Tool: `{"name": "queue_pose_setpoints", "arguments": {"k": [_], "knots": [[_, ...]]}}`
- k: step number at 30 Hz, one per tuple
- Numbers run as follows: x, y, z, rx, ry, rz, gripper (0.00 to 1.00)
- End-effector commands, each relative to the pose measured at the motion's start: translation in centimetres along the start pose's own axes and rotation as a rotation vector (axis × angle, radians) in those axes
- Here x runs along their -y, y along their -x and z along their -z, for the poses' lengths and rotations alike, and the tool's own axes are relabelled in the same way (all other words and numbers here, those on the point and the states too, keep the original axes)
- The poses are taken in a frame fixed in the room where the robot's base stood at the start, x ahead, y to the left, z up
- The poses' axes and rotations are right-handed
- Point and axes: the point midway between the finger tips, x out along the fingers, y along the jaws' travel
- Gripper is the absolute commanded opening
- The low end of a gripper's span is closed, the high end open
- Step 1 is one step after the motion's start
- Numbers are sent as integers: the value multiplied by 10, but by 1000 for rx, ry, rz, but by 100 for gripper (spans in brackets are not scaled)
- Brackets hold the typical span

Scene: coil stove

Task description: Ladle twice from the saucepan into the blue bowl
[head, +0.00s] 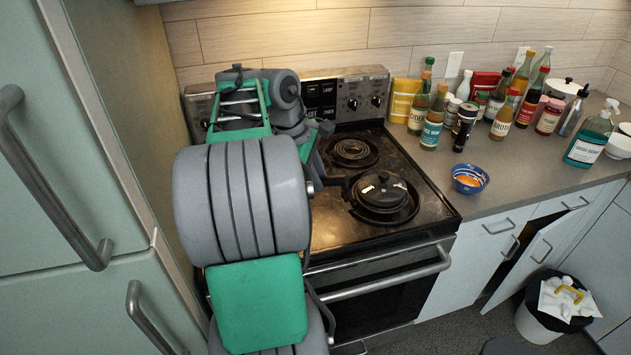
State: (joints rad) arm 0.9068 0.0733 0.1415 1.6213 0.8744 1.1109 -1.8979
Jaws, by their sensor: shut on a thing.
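The blue bowl (469,180) stands on the grey counter just right of the stove, with something orange inside it. A black lidded pan (381,191) sits on the front right burner, with a dark handle pointing left. I cannot tell whether it is the saucepan or whether another pan stands hidden behind my arm. No ladle shows.
The back right coil burner (354,151) is bare. Several bottles and jars, among them a blue-labelled bottle (432,124), crowd the counter's back. A soap bottle (588,140) stands at the right. A lower cabinet door (525,259) hangs open near a bin (540,326).

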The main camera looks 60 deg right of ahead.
Motion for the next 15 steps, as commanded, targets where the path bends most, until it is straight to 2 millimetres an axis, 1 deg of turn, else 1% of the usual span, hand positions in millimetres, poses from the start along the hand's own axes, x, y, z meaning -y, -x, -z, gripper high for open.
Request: {"name": "queue_pose_setpoints", "arguments": {"k": [2,15], "knots": [[1,-5,-1,-15,-7,-2,0],[1,-6,-7,-109,-26,-4,0]]}}
